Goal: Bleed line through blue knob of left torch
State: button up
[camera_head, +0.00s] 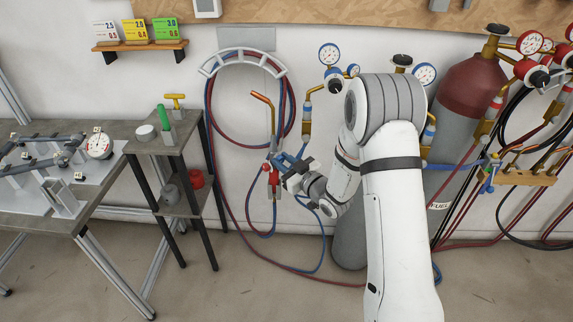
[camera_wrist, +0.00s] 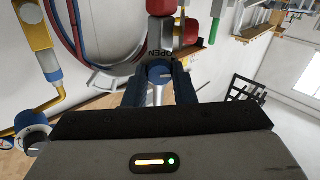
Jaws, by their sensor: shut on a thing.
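The left torch, with its copper tip (camera_head: 262,98), is upright in front of the wall, left of my arm. Its red knob (camera_head: 274,178) shows in the head view; red knobs (camera_wrist: 186,36) also show in the wrist view. The blue knob (camera_wrist: 159,74) is between my fingers, beside the lettering "OPEN" on the torch body. My gripper (camera_wrist: 159,84) is shut on this blue knob. In the head view my gripper (camera_head: 283,164) reaches the torch from the right and hides the blue knob.
Red and blue hoses (camera_head: 213,125) loop over a wall hanger (camera_head: 243,60) and hang to the floor. A gas cylinder (camera_head: 470,85) and gauges (camera_head: 329,54) stand right and behind my arm. A small side table (camera_head: 180,138) and a workbench (camera_head: 95,190) are to the left.

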jog(key=m+b, duration=0.2)
jog(key=m, duration=0.2)
jog(key=shift+w, duration=0.1)
jog(key=m+b, duration=0.1)
jog(key=m, duration=0.3)
jog(key=shift+m+b, duration=0.3)
jog(key=shift+m, duration=0.3)
jog(key=o, duration=1)
jog(key=shift+d, duration=0.15)
jog(key=b+v, duration=0.1)
jog(key=v, duration=0.6)
jog(key=shift+s+d, duration=0.15)
jog(key=shift+s, duration=0.2)
